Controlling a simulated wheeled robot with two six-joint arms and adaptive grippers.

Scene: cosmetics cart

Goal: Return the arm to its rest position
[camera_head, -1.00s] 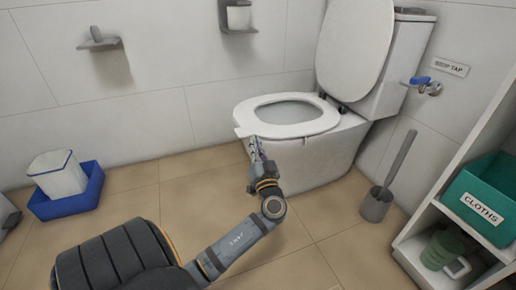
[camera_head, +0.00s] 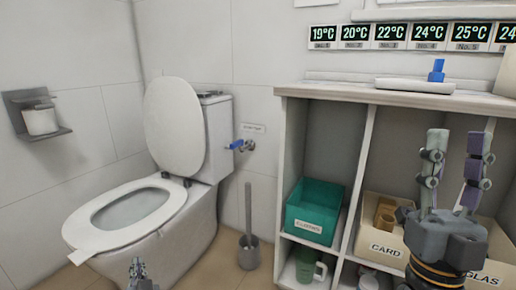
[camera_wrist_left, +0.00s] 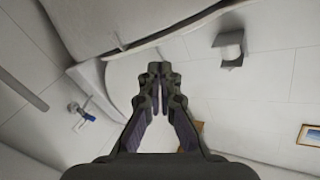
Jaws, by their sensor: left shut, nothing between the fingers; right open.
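My left gripper (camera_head: 137,263) shows at the bottom edge of the head view, in front of the white toilet (camera_head: 190,240), with most of its arm out of frame. In the left wrist view its fingers (camera_wrist_left: 158,68) are shut with nothing between them. The toilet's lid (camera_head: 173,125) is up and its seat (camera_head: 165,215) is down. The left fingertips look apart from the seat. My right gripper (camera_head: 455,140) stands upright at the right of the head view, fingers spread and empty, in front of the shelf unit.
The shelf unit (camera_head: 290,130) holds a green bin (camera_head: 315,200), a card box (camera_head: 378,240) and a green mug (camera_head: 308,265). A toilet brush (camera_head: 249,245) stands between toilet and shelf. A blue-handled tap (camera_head: 238,145) and paper holder (camera_head: 40,120) are on the walls.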

